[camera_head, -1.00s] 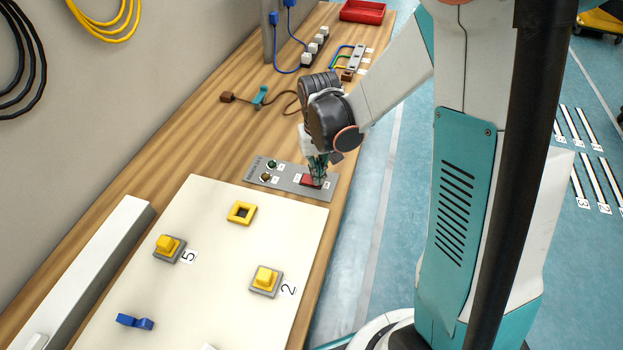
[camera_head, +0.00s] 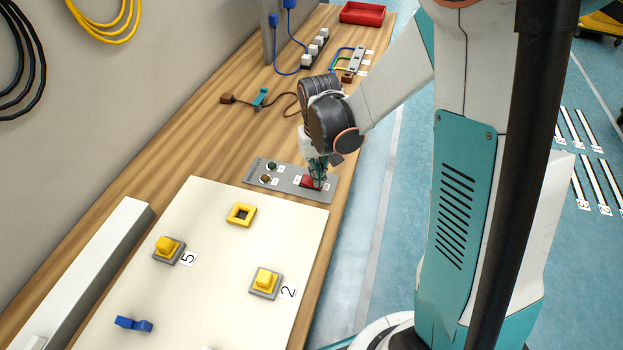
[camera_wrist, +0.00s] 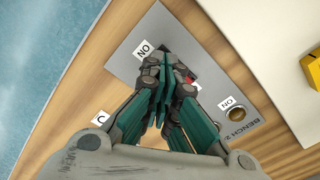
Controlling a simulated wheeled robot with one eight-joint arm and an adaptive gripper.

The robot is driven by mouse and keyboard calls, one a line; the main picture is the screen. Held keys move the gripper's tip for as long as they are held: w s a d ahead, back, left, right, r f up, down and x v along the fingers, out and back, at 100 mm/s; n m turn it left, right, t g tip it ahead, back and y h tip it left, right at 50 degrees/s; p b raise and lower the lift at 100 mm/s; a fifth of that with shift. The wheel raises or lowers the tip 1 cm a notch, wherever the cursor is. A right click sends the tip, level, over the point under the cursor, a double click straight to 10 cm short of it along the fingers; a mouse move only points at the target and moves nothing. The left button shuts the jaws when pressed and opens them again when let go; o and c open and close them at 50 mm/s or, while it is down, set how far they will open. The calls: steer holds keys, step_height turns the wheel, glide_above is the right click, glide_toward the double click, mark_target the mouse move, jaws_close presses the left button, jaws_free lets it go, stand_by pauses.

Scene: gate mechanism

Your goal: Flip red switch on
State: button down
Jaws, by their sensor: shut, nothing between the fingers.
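The red switch (camera_head: 309,182) sits on a grey panel (camera_head: 285,185) on the wooden bench. In the head view its left part shows beside my gripper. My gripper (camera_head: 318,183) is shut and empty, pointing down at the switch's right part. In the wrist view the fingertips of my gripper (camera_wrist: 168,60) lie over the switch, and only a small bit of red (camera_wrist: 191,78) shows beside them. An "ON" label (camera_wrist: 144,50) is next to the fingertips. I cannot tell whether the fingers touch the switch or which way it is tilted.
Two round buttons, one green (camera_head: 272,167) and one amber (camera_head: 265,179), sit at the panel's left. A cream board (camera_head: 215,270) with yellow blocks lies in front of the panel. Cables and a white-switch strip (camera_head: 315,48) lie further back. A red tray (camera_head: 362,12) stands at the far end.

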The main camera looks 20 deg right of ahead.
steer(key=shift+r+p, duration=2.05)
steer(key=shift+r, duration=1.15)
steer(key=s+r+n+t, duration=0.1)
steer(key=s+r+t, duration=0.6)
steer(key=s+r, duration=0.8)
steer(key=shift+r, duration=1.1)
